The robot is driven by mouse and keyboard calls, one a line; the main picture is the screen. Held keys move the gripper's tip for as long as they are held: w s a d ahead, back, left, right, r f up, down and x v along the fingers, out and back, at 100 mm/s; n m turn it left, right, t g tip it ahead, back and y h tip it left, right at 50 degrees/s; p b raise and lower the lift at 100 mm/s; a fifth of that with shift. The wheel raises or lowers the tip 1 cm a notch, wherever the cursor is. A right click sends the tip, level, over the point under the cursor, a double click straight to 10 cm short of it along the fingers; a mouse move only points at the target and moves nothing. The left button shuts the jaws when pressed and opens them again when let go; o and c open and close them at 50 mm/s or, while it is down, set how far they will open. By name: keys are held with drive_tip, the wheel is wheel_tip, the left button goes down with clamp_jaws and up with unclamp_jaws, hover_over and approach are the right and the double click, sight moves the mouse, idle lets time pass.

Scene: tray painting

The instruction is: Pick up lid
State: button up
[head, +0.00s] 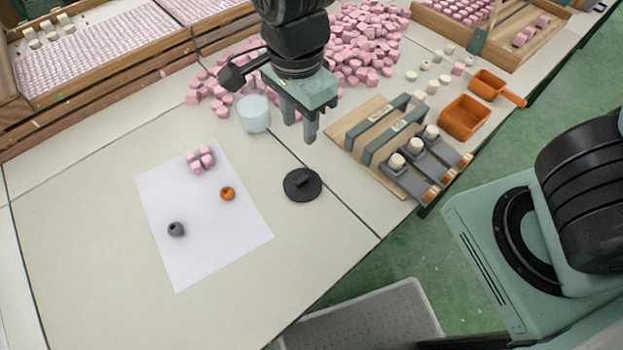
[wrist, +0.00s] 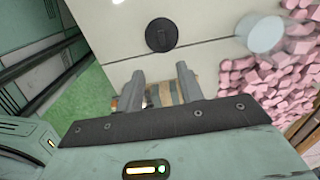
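The lid (head: 302,184) is a flat black disc with a raised bar handle on top. It lies on the pale table, right of the white sheet, and shows at the top of the wrist view (wrist: 161,35). My gripper (head: 299,133) is above the table, higher than the lid and behind it in the head view. Its two fingers (wrist: 160,84) are apart with nothing between them. A translucent pale cup (head: 254,114) stands left of my gripper; it also shows at the upper right of the wrist view (wrist: 260,34).
A white sheet (head: 187,248) holds pink blocks (head: 200,159), an orange piece (head: 227,193) and a grey piece (head: 176,229). Pink blocks pile up (head: 362,45) behind my gripper. A wooden board with grey holders (head: 405,180) stands right of the lid. Table around the lid is clear.

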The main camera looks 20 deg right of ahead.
drive_tip(key=b, duration=0.4)
hover_over(302, 179)
drive_tip(key=f, duration=1.1)
drive_tip(key=shift+s+f, duration=0.2)
drive_tip(key=shift+f, duration=0.1)
drive_tip(key=shift+w+f+b, duration=0.15)
drive_tip(key=shift+f+b, duration=0.15)
drive_tip(key=shift+f, duration=1.1)
drive_tip(key=shift+w+f+b, duration=0.1)
drive_tip(key=shift+f+b, duration=0.2)
drive_tip(key=shift+f, duration=1.05)
clamp_jaws()
